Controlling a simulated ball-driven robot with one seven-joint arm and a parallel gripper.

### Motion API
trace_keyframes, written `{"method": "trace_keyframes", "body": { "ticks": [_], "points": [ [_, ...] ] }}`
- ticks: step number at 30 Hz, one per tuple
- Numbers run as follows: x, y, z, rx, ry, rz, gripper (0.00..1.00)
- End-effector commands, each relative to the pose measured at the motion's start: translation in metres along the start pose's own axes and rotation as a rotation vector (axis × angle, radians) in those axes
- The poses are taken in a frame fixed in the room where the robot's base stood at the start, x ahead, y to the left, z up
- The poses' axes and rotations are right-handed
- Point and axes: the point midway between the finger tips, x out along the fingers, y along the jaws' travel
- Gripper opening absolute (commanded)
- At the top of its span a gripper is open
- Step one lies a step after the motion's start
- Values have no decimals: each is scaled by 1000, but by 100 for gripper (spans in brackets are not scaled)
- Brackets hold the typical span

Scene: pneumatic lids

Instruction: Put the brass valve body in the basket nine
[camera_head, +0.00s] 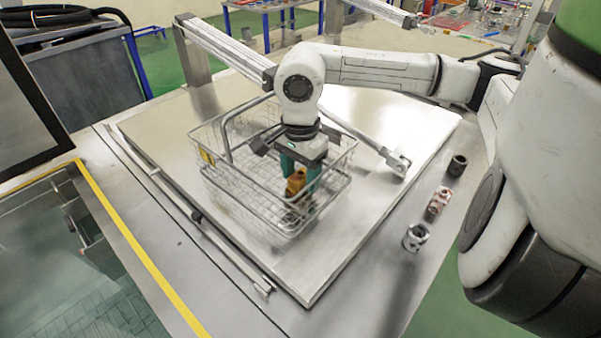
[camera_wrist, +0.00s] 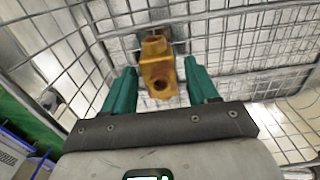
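The brass valve body (camera_head: 295,183) is a yellow-brown block with a round bore, inside the wire basket (camera_head: 226,187). My gripper (camera_head: 300,178) reaches down into the basket with its two teal fingers. In the wrist view, the valve body (camera_wrist: 159,76) lies between the fingertips of my gripper (camera_wrist: 160,72), with a visible gap on both sides, so the fingers look open. The basket wires (camera_wrist: 235,42) surround it. Whether the valve body rests on the basket floor is hard to tell. A small yellow tag (camera_head: 207,157) is on the basket; its text is unreadable.
The basket stands on a raised metal plate (camera_head: 375,115). A dark cylinder (camera_head: 457,166), a reddish-and-silver fitting (camera_head: 439,200) and a silver ring-like part (camera_head: 416,237) stand along the bench's right side. The plate's front is clear.

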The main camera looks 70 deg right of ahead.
Motion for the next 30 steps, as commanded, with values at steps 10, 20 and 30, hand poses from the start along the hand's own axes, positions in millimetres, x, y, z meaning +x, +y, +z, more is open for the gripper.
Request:
{"method": "trace_keyframes", "body": {
  "ticks": [10, 20, 30],
  "points": [
    [-3, 0, 0, 0, -1, 0, 62],
    [-55, 0, -1, 1, 5, -2, 62],
    [-112, 0, 0, 1, 2, -1, 62]
  ]
}}
